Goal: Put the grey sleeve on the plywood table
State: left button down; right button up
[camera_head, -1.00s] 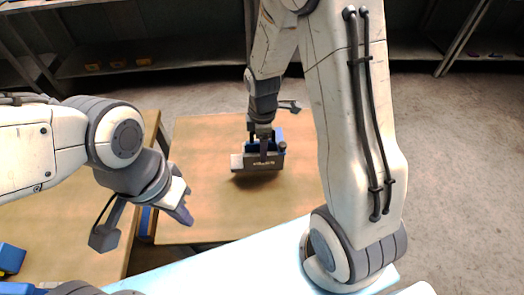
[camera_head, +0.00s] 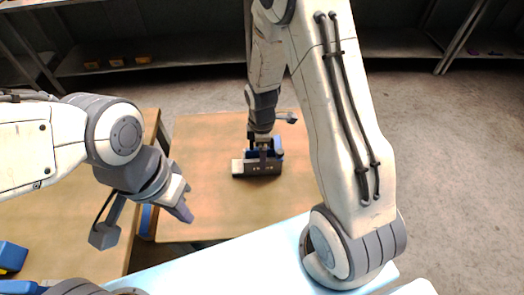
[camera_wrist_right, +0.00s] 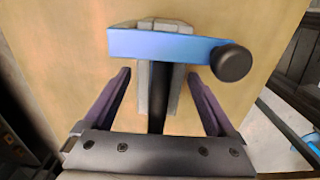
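The plywood table (camera_head: 205,137) stands ahead, its top mostly bare. What looks like the grey sleeve (camera_wrist_right: 145,95) is over its tabletop in the right wrist view, with a blue bar (camera_wrist_right: 165,45) ending in a black knob across it. I cannot tell whether it rests on the table. My right gripper (camera_wrist_right: 159,73) is open, one finger on each side of the grey piece, with gaps showing. In the head view the right gripper (camera_head: 262,173) hides most of the piece; some blue shows behind. My left gripper (camera_head: 184,209) hangs near the table's left edge; its fingers are seen edge-on.
A second wooden table (camera_head: 75,215) stands on the left, with a blue block (camera_head: 11,257) at its near end. A pale blue surface (camera_head: 225,265) lies in front. Shelves (camera_head: 190,58) with small items run along the back. The floor (camera_head: 455,170) at right is clear.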

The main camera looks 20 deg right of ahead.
notch_tip(320, 180, up, 12)
jog(key=shift+r+b, duration=0.1)
jog(key=shift+b, duration=0.25)
jog(key=s+a+r+m, duration=0.3)
jog(key=s+a, duration=0.3)
jog(key=s, duration=0.4)
jog(key=s+a+r+m+y, duration=0.1)
jog(key=s+a+r+m, duration=0.3)
jog(key=s, duration=0.6)
jog(key=a, duration=0.2)
jog(key=shift+s+a+m, duration=0.3)
jog(key=shift+s+a, duration=0.1)
